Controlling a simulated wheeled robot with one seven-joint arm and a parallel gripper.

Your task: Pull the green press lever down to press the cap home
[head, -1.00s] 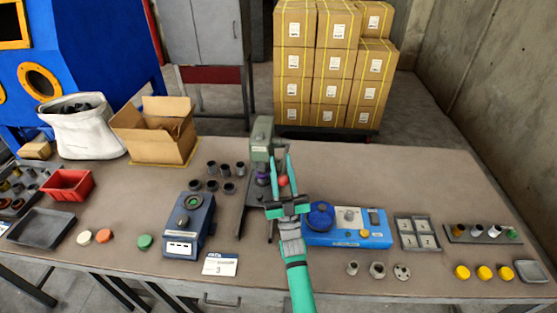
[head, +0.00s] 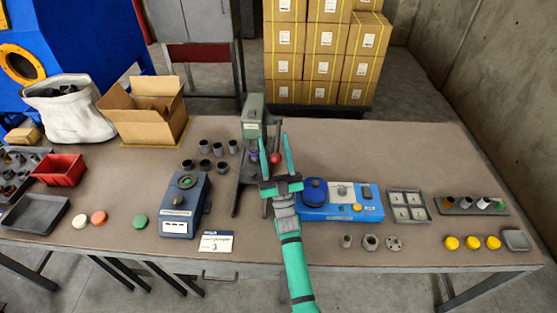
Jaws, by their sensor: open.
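The grey-green press (head: 253,115) stands upright near the middle of the table. A red ball knob (head: 275,158) shows at its right side; the lever's own bar is mostly hidden or too small to make out. My gripper (head: 275,143) is open, with its two teal fingers pointing away from me. In the picture the red knob lies between the fingers; I cannot tell whether either finger touches it. A small purple part (head: 254,156) shows low on the press, partly behind the left finger. The cap cannot be told clearly.
A blue device (head: 340,203) sits close to the right of my gripper, and a dark blue device (head: 184,205) to the left. Several dark cups (head: 204,147) stand left of the press. A cardboard box (head: 150,122) is further left. The table behind the press's right side is clear.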

